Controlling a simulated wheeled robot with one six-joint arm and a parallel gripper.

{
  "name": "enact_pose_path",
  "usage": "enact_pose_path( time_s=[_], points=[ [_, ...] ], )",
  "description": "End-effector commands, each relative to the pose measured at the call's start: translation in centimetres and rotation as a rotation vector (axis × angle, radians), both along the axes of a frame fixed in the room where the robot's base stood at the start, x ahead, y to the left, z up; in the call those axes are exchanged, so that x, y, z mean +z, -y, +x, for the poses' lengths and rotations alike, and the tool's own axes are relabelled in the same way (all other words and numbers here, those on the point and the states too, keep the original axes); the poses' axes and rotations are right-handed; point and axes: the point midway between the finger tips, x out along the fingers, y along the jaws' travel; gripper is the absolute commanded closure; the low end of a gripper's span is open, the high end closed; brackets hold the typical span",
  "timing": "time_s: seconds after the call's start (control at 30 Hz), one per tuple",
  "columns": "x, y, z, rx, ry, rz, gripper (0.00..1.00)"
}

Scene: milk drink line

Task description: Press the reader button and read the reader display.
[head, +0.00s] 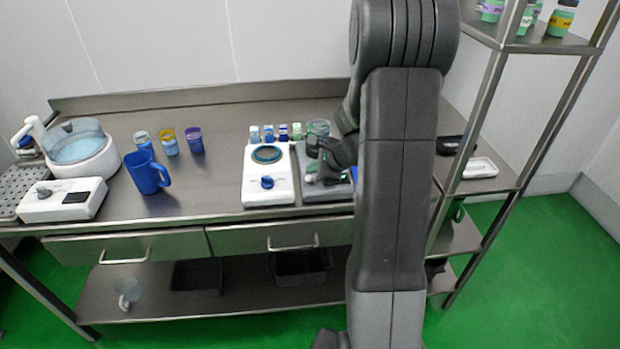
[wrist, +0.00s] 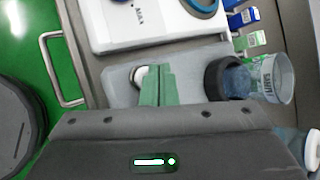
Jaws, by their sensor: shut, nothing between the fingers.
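The grey reader (head: 340,192) stands on the steel bench, to the right of the white stirrer-like unit. It also shows in the wrist view (wrist: 112,88), with a dark round ring (wrist: 212,80) on its top. My gripper (head: 313,174) is low over the reader's front part. In the wrist view its green fingers (wrist: 157,75) are together and empty. A small white round part (wrist: 139,77) shows right beside the fingertips, partly hidden by them; it looks like the button. I cannot tell whether the fingers touch it. No display reading is legible in either view.
The white unit (head: 268,190) with a blue knob is close at the left. Several small bottles (head: 283,132) and a clear beaker (wrist: 275,78) stand behind. A blue jug (head: 146,175) is farther left. My arm hides the bench to the right of the reader.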

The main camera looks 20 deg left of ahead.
Motion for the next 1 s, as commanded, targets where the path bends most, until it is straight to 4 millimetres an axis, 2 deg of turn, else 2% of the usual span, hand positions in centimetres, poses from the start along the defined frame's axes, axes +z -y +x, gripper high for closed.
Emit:
enact_pose_path(
  time_s=[0.53, 1.0],
  points=[
    [-0.01, 0.0, 0.01, 0.0, 0.0, 0.0, 1.0],
    [-0.82, 0.0, 0.0, 0.0, 0.0, 0.0, 1.0]
  ],
)
